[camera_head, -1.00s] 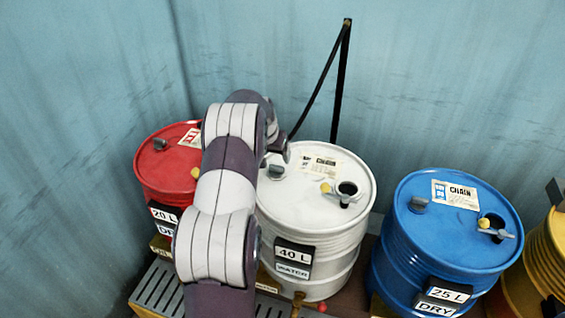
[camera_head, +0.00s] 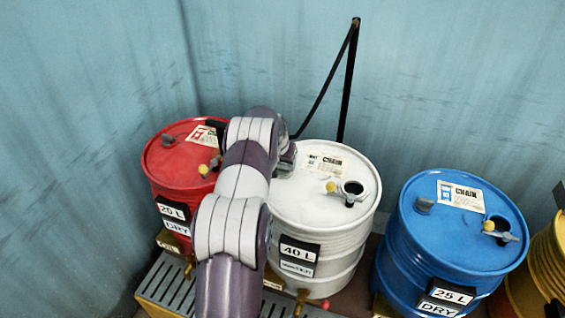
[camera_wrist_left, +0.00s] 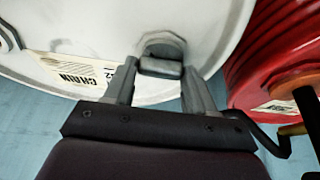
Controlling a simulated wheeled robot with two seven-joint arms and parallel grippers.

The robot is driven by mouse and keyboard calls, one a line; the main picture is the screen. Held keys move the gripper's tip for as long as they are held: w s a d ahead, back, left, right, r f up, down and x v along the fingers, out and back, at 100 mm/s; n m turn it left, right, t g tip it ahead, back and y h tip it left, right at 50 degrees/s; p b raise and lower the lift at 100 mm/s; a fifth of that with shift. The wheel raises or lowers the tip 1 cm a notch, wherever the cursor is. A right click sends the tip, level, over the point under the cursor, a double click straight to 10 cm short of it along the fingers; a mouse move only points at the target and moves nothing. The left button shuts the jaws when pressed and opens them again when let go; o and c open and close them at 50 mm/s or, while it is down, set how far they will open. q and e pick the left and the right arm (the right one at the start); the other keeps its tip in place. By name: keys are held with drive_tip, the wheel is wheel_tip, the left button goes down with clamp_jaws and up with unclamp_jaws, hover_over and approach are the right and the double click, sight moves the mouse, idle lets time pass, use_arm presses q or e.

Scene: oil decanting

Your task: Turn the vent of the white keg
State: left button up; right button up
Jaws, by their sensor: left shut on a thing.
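The white keg (camera_head: 318,212) stands upright in the middle of the head view, with a "40 L" plate on its front. Its grey vent (camera_wrist_left: 163,44) is on the lid near the rim in the left wrist view. My left gripper (camera_wrist_left: 160,75) has one finger on each side of the vent's grip and is shut on it. In the head view my left gripper (camera_head: 286,160) is over the left part of the white lid, and it and my arm hide the vent there. My right gripper is not in view.
A red keg (camera_head: 165,175) stands close on the left and a blue keg (camera_head: 400,240) on the right. A yellow keg (camera_head: 545,262) is at the right edge. A slotted grate (camera_head: 165,285) lies in front. A black post (camera_head: 347,90) rises behind the white keg.

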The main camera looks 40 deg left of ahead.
use_arm(q)
drive_tip(key=shift+n, duration=0.3)
drive_tip(key=shift+d+n+y, duration=0.1)
drive_tip(key=shift+n+y, duration=0.2)
drive_tip(key=shift+n, duration=0.3)
drive_tip(key=shift+w+f+n+g+y, duration=0.1)
drive_tip(key=shift+n+g+y, duration=0.2)
drive_tip(key=shift+n, duration=0.5)
drive_tip(key=n+b, duration=0.2)
drive_tip(key=n+g+y+b, duration=0.1)
drive_tip(key=n+b, duration=0.1)
drive_tip(key=shift+w+f+n, duration=0.1)
drive_tip(key=shift+f+n, duration=0.05)
drive_tip(key=shift+n, duration=0.15)
drive_tip(key=shift+d+n+g+y+b, duration=0.1)
drive_tip(key=shift+n+g+y+b, duration=0.2)
drive_tip(key=shift+n+g+b, duration=0.45)
drive_tip(key=shift+r+n+p, duration=0.3)
drive_tip(key=shift+n+p, duration=0.05)
drive_tip(key=shift+n, duration=0.2)
drive_tip(key=n+p, duration=0.2)
drive_tip(key=p, duration=0.1)
drive_tip(key=n+g+p, duration=0.1)
drive_tip(key=p, duration=0.3)
drive_tip(key=shift+w+r+n, duration=0.1)
drive_tip(key=shift+r+n, duration=0.2)
drive_tip(key=shift+n, duration=0.1)
drive_tip(key=shift+f+n+g+p, duration=0.3)
drive_tip(key=shift+f+g+p, duration=0.05)
drive_tip(key=shift+p, duration=0.45)
